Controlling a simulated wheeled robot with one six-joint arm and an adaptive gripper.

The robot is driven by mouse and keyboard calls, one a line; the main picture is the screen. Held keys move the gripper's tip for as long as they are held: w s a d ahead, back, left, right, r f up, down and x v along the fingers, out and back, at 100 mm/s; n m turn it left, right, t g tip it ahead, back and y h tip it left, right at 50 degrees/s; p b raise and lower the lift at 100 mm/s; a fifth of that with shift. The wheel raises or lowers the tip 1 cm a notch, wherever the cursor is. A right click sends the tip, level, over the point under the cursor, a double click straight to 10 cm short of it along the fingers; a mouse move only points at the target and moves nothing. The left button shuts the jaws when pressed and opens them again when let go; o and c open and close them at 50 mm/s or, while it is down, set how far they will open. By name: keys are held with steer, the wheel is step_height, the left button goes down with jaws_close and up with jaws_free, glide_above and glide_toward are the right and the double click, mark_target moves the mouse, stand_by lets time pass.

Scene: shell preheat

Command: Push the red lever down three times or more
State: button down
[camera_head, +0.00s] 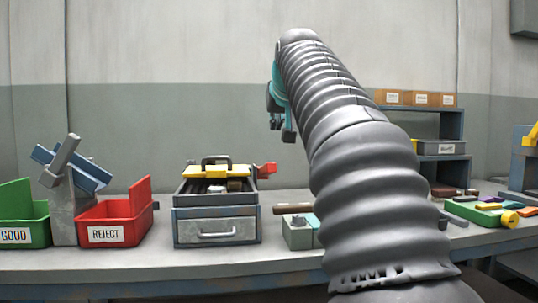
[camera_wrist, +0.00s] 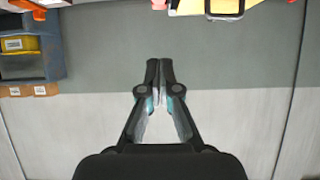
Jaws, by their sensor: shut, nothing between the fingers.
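The red lever (camera_head: 266,169) sticks out at the right upper side of a grey metal box (camera_head: 215,212) with a drawer, in the head view. It looks raised, slightly tilted. My gripper (camera_head: 283,132) hangs above and a little right of the lever, clear of it, partly hidden behind my arm. In the wrist view my gripper (camera_wrist: 160,66) has its fingertips together with nothing between them. That view is upside down; a small reddish piece at its top edge may be the lever, but it is cut off.
A red REJECT bin (camera_head: 118,220) and a green GOOD bin (camera_head: 22,222) stand left on the bench. A small grey block (camera_head: 297,236) stands right of the box. A shelf (camera_head: 442,150) with cartons and a green tray (camera_head: 480,215) are at the right. My arm hides the middle.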

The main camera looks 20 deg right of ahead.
glide_above(266, 171)
steer(key=d, duration=0.1)
steer(key=f, duration=0.4)
steer(key=shift+s+d+f, duration=0.1)
steer(key=shift+s+f, duration=0.1)
steer(key=shift+f, duration=0.1)
step_height(266, 171, down, 2)
steer(key=shift+w+f+b, duration=0.1)
steer(key=shift+w+b, duration=0.05)
steer(key=shift+b, duration=0.45)
steer(key=shift+s+f+b, duration=0.2)
steer(key=shift+f, duration=0.3)
steer(key=shift+s+f+b, duration=0.15)
steer(key=shift+f, duration=0.3)
